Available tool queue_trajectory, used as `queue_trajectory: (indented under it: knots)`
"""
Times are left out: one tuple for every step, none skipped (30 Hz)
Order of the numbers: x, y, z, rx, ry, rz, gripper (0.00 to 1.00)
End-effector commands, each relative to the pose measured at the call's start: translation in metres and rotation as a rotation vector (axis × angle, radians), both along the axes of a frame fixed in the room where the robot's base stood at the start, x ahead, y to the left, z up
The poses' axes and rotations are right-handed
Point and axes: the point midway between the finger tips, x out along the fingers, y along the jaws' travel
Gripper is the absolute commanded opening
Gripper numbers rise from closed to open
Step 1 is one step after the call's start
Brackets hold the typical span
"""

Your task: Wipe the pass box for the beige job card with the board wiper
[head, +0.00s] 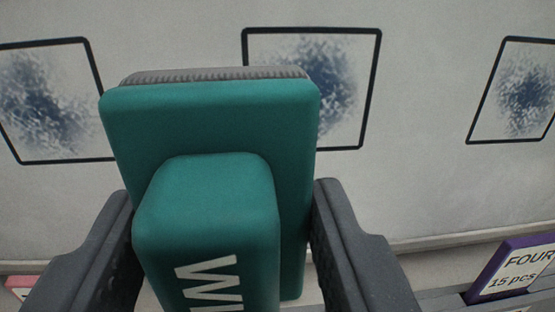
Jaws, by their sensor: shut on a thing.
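My gripper (222,250) is shut on the teal board wiper (210,120), with one dark finger on each side of it. The wiper has a grey pad along its far edge and a raised handle with white letters, partly cut off by the frame. It is held in front of the pale board (200,40), and covers the left part of the middle black-outlined box (345,95). I cannot tell whether the pad touches the board. Blue-grey smudges fill this box. No beige job card shows, so I cannot tell which box is its pass box.
A left box (45,105) and a right box (522,95), both smudged, flank the middle one. Below the board, a purple-edged card (515,268) reading "FOUR 15 pcs" stands at the lower right on a grey rail (440,298). A pink-red card edge (20,284) shows at lower left.

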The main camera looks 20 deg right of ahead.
Motion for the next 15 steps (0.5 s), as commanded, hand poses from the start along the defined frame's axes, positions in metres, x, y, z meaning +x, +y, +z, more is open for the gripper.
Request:
queue_trajectory:
  knots:
    - [-0.001, -0.003, 0.001, -0.001, -0.005, -0.008, 0.27]
    - [-0.001, -0.004, 0.002, -0.002, -0.007, -0.012, 0.27]
    - [0.0, -0.006, 0.002, -0.002, -0.008, -0.016, 0.27]
    - [0.001, -0.008, 0.002, -0.003, -0.009, -0.018, 0.27]
    - [0.002, -0.009, 0.002, -0.003, -0.009, -0.02, 0.27]
    - [0.003, -0.011, 0.002, -0.003, -0.009, -0.023, 0.27]
    - [0.005, -0.013, 0.002, -0.003, -0.009, -0.025, 0.27]
    - [0.007, -0.014, 0.002, -0.003, -0.009, -0.026, 0.27]
    - [0.009, -0.016, 0.002, -0.003, -0.009, -0.028, 0.27]
    - [0.011, -0.017, 0.001, -0.002, -0.008, -0.028, 0.27]
    - [0.013, -0.018, 0.001, -0.002, -0.007, -0.028, 0.27]
    - [0.017, -0.02, 0.001, -0.002, -0.006, -0.029, 0.27]
    - [0.019, -0.02, 0.001, -0.002, -0.005, -0.028, 0.27]
    - [0.022, -0.021, 0.0, -0.003, -0.004, -0.028, 0.27]
    - [0.025, -0.023, 0.001, -0.003, -0.005, -0.029, 0.27]
